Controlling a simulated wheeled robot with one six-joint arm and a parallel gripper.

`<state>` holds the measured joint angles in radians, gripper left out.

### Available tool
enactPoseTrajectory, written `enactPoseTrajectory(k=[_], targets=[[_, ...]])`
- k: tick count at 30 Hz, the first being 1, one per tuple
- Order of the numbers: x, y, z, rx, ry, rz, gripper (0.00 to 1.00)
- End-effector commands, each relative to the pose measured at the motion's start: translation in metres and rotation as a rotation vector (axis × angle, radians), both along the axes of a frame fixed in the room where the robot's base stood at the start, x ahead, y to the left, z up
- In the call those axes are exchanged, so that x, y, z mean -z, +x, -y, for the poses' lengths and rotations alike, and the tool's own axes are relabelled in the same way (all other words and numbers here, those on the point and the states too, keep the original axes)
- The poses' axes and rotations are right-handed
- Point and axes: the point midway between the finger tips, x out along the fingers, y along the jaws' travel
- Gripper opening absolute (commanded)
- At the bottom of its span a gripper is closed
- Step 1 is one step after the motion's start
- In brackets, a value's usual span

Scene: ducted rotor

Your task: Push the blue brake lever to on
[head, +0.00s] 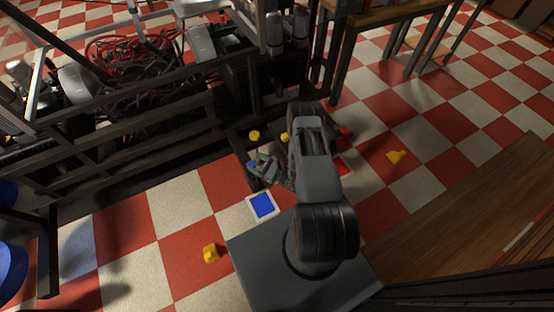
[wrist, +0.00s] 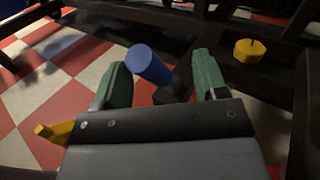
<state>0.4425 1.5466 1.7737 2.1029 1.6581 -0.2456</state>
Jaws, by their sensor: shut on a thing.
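The blue brake lever (wrist: 149,64) shows in the wrist view as a thick blue cylinder on a dark base. It stands tilted between the two green fingers of my gripper (wrist: 160,80). In the head view my gripper (head: 262,168) is low beside the dark frame, left of my arm. The lever is too small and covered there to make out clearly. I cannot read any on or off mark.
A dark metal frame (head: 130,175) with cables (head: 140,55) runs along the left and back. Yellow pieces lie at the frame (head: 254,135) and on the checkered floor (head: 397,157), (head: 211,252).

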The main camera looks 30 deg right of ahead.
Motion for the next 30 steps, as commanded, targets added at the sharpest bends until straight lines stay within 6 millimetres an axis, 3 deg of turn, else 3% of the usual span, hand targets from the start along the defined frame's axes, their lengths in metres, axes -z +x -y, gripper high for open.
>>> enactPoseTrajectory(k=[3, 12, 18, 22, 30], targets=[[-0.004, -0.019, 0.021, 0.024, 0.002, 0.005, 0.55], [-0.003, -0.072, 0.051, 0.015, 0.002, 0.005, 0.55], [0.008, -0.098, 0.018, -0.17, 0.047, -0.113, 0.55], [-0.001, -0.117, 0.002, -0.316, 0.052, -0.159, 0.55], [-0.058, -0.134, -0.01, -0.616, -0.051, -0.177, 0.55]])
